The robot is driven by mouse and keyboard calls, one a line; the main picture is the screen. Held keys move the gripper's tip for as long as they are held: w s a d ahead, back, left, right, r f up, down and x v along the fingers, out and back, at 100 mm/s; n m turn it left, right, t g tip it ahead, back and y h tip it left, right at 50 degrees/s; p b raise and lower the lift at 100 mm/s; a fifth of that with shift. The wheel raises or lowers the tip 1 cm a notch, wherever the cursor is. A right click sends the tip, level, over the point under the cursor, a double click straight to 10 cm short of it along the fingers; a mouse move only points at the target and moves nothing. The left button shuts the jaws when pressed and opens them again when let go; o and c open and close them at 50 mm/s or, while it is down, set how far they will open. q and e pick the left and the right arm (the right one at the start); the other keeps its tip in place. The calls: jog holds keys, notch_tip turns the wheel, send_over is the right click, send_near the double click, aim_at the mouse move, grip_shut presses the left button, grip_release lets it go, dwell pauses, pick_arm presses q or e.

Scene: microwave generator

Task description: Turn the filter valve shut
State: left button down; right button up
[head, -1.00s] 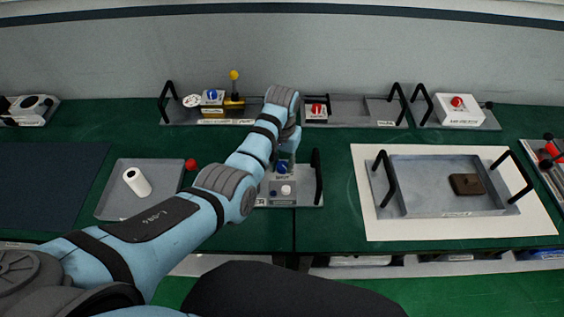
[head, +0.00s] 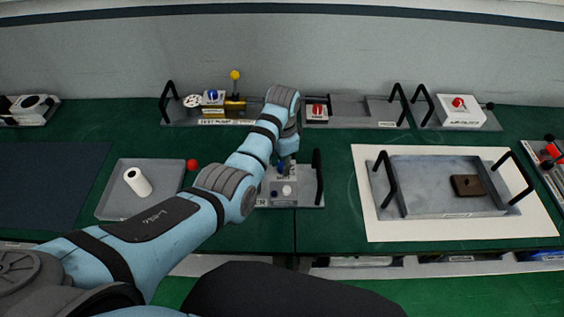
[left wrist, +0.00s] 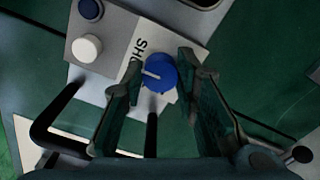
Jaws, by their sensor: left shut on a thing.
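A blue round knob (left wrist: 160,72) with a white pointer line sits on a pale panel beside lettering that starts "SH"; the rest of the lettering is hidden. In the left wrist view the pointer line lies toward the lettering. My left gripper (left wrist: 160,80) is shut on the knob, one finger on each side of it. In the head view the left gripper (head: 284,164) reaches down onto the small grey unit (head: 309,199), and the knob is mostly hidden there. My right gripper is not in view.
Beside the knob are a white button (left wrist: 87,48) and a dark blue button (left wrist: 90,9). The unit has a black handle (head: 318,177). A grey tray with a white roll (head: 138,182) stands left; a larger tray (head: 440,207) holding a brown block (head: 467,185) stands right.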

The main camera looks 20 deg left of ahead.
pick_arm(q)
jog(key=shift+d, duration=0.1)
dwell(0.4)
jog(key=c, duration=1.2)
grip_release()
jog(key=shift+c, duration=0.2)
jog(key=shift+r, duration=0.1)
notch_tip(320, 180, up, 7)
jog(key=shift+d+r, duration=0.1)
jog(key=shift+r, duration=0.05)
